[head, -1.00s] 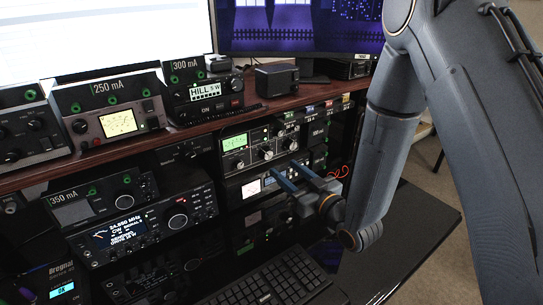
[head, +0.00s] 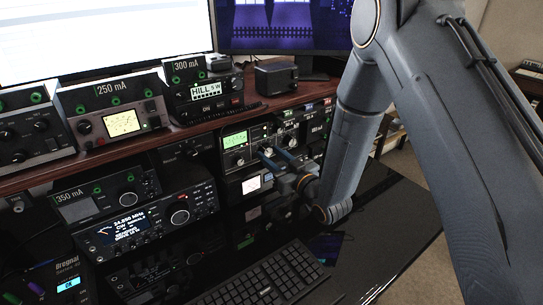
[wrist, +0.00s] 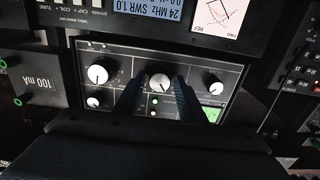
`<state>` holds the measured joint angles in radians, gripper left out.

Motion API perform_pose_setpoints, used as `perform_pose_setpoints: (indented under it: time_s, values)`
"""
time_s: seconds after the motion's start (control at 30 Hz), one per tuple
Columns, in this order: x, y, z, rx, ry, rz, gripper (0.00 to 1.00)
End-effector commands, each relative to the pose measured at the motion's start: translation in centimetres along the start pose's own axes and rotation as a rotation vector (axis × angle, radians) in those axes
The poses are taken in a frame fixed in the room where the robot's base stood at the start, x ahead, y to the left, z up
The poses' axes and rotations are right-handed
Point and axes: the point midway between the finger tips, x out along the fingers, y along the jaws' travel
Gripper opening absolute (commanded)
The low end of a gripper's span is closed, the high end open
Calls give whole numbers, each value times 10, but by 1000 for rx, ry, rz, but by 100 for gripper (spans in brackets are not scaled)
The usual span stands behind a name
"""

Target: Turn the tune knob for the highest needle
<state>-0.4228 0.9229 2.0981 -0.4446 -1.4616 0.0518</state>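The black tuner panel (head: 235,160) sits on the shelf below the brown desk top, with a lit green meter (head: 235,140). In the wrist view the panel (wrist: 120,50) shows upside down, with a left knob (wrist: 97,74), a middle knob (wrist: 159,82) and a right knob (wrist: 215,88). My gripper (wrist: 158,88) has one finger on each side of the middle knob, with a narrow gap visible around it. In the head view my gripper (head: 275,160) is at the panel front. The green meter is partly hidden in the wrist view; its needle and the knob labels are unreadable.
A radio (head: 145,222) with a lit display stands left of the tuner. Other units are stacked above and below it. A keyboard (head: 262,275) lies on the dark desk in front. The desk to the right (head: 385,225) is clear.

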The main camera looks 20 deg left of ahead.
Motion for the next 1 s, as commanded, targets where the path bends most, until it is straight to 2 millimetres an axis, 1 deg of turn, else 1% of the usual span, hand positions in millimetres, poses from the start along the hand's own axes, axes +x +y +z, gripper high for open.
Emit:
perform_pose_setpoints:
  time_s: [0.03,0.17,0.27,0.37,0.6,0.7,1.0]
  values:
    - [0,0,0,0,0,0,28]
    - [0,0,0,0,0,0,6]
    - [0,0,0,6,0,0,5]
    - [0,0,0,51,1,0,5]
    - [0,0,0,263,1,0,5]
    - [0,0,0,322,1,0,5]
    - [0,0,-1,351,1,1,5]
